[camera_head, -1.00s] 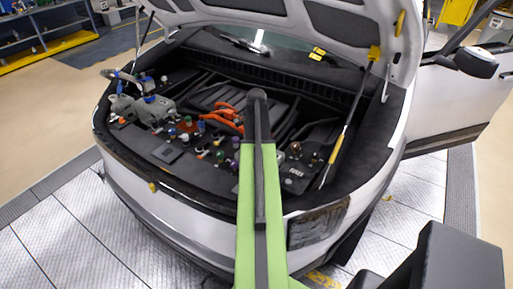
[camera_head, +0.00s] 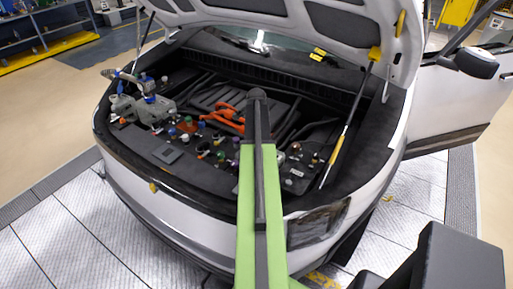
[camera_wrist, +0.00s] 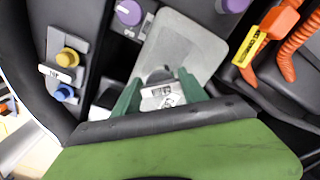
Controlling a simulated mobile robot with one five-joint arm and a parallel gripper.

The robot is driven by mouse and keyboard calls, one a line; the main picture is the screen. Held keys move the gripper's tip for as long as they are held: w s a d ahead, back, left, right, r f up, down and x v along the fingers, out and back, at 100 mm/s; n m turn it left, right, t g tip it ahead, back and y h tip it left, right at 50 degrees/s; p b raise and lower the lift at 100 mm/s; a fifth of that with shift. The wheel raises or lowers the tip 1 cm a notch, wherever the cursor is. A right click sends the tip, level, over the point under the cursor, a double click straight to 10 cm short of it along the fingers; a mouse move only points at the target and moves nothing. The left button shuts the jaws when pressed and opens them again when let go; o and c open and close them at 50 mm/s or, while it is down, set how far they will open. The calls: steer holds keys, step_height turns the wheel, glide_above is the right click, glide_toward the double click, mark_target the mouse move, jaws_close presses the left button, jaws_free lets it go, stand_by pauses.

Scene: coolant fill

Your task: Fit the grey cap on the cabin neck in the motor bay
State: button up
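In the wrist view my gripper (camera_wrist: 160,82) has its two dark green fingers apart, pointing into the motor bay. A small grey, rounded cap-like part (camera_wrist: 160,75) sits between the fingertips, with a white label (camera_wrist: 162,96) just in front of it. I cannot tell whether the fingers touch the part, or whether it is the grey cap. A pale grey flat plate (camera_wrist: 188,42) lies behind it. The label is too small to read, and I cannot make out the cabin neck. In the head view my arm hides my fingertips.
The open motor bay (camera_head: 175,152) holds several coloured caps and orange hoses (camera_head: 228,116). In the wrist view a yellow cap (camera_wrist: 67,58) and blue cap (camera_wrist: 65,93) are left, a purple cap (camera_wrist: 129,13) above. A hood strut (camera_head: 345,130) stands at the bay's right.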

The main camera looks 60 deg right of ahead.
steer(key=o, duration=0.6)
steer(key=shift+f, duration=0.1)
steer(key=shift+c, duration=0.2)
step_height(320, 180, up, 18)
steer(key=p, duration=1.7)
steer(key=shift+f+p, duration=0.2)
steer(key=shift+p, duration=0.1)
steer(key=shift+f, duration=0.1)
